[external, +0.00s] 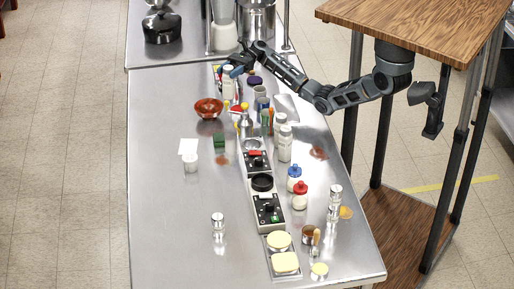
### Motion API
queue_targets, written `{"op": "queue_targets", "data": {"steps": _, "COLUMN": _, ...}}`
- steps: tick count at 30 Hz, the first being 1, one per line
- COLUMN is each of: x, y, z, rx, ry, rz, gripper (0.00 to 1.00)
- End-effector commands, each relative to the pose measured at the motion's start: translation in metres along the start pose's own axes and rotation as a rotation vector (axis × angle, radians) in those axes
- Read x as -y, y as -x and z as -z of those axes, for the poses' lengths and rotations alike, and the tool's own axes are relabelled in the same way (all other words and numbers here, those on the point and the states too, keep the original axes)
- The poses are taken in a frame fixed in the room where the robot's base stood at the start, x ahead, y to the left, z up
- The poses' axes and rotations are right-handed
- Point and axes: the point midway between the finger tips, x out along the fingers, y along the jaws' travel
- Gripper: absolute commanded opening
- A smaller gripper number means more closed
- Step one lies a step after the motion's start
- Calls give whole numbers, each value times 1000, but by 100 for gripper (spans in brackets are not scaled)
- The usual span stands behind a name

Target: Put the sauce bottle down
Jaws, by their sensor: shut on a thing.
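My gripper (233,71) is at the far end of the counter, reached out from the right. It is shut on a small pale bottle, which I take as the sauce bottle (228,87). The bottle looks upright, with its upper part partly hidden by the gripper. It is too small in view to tell whether its base touches the counter.
A brown bowl (208,107) stands to the left of the bottle, and a grey cup (259,92) to its right. Several jars and bottles line the middle, including a red-capped bottle (300,198). The steel counter's left side (160,220) is mostly clear.

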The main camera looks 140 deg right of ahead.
Motion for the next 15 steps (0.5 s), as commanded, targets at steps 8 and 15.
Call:
{"op": "queue_targets", "data": {"steps": 8, "x": 45, "y": -47, "z": -5, "rx": 24, "ry": -5, "rz": 427, "gripper": 0}}
{"op": "queue_targets", "data": {"steps": 15, "x": 63, "y": -49, "z": -17, "rx": 43, "ry": -5, "rz": 719, "gripper": 0}}
